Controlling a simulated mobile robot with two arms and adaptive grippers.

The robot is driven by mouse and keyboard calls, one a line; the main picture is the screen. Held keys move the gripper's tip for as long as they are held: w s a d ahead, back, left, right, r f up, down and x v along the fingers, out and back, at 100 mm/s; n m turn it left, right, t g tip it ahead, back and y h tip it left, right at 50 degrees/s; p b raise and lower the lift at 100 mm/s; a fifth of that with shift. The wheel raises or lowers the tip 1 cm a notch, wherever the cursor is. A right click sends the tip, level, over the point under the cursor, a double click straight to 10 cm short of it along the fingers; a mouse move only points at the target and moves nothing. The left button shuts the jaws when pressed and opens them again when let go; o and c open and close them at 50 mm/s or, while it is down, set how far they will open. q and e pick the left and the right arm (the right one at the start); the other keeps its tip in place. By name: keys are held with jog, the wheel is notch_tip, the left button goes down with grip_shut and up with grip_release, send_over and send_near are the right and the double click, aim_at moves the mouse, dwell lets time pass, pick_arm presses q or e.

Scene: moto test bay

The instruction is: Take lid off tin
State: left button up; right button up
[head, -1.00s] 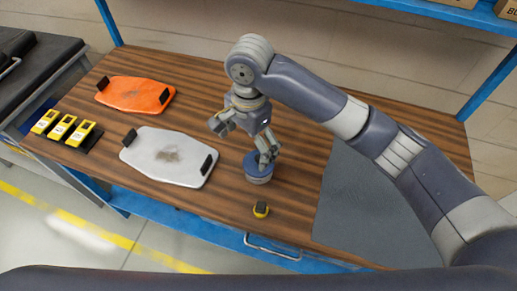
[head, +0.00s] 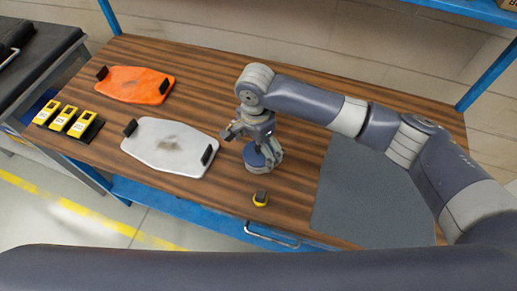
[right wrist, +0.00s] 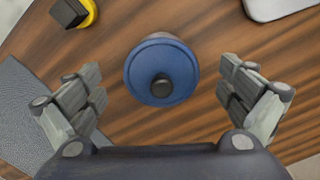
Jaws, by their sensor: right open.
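The tin (head: 252,168) stands upright on the wooden workbench, partly hidden by my right gripper in the head view. Its round blue lid (right wrist: 147,61) with a black knob is on it, seen from above in the right wrist view. My right gripper (head: 264,155) is open over the tin. In the right wrist view its fingers (right wrist: 165,84) are spread to the left and right of the lid, with gaps on both sides. I cannot tell how far the fingertips are above the bench. My left gripper is not in view.
A small yellow and black item (head: 261,199) lies close in front of the tin. A white plate with black handles (head: 160,143) and an orange one (head: 140,85) lie to the left, near several yellow devices (head: 68,120). A grey mat (head: 365,195) lies right.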

jog(key=shift+a+f, duration=0.1)
jog(key=shift+f, duration=0.25)
jog(key=c, duration=1.2)
jog(key=shift+s, duration=0.25)
jog(key=c, duration=0.4)
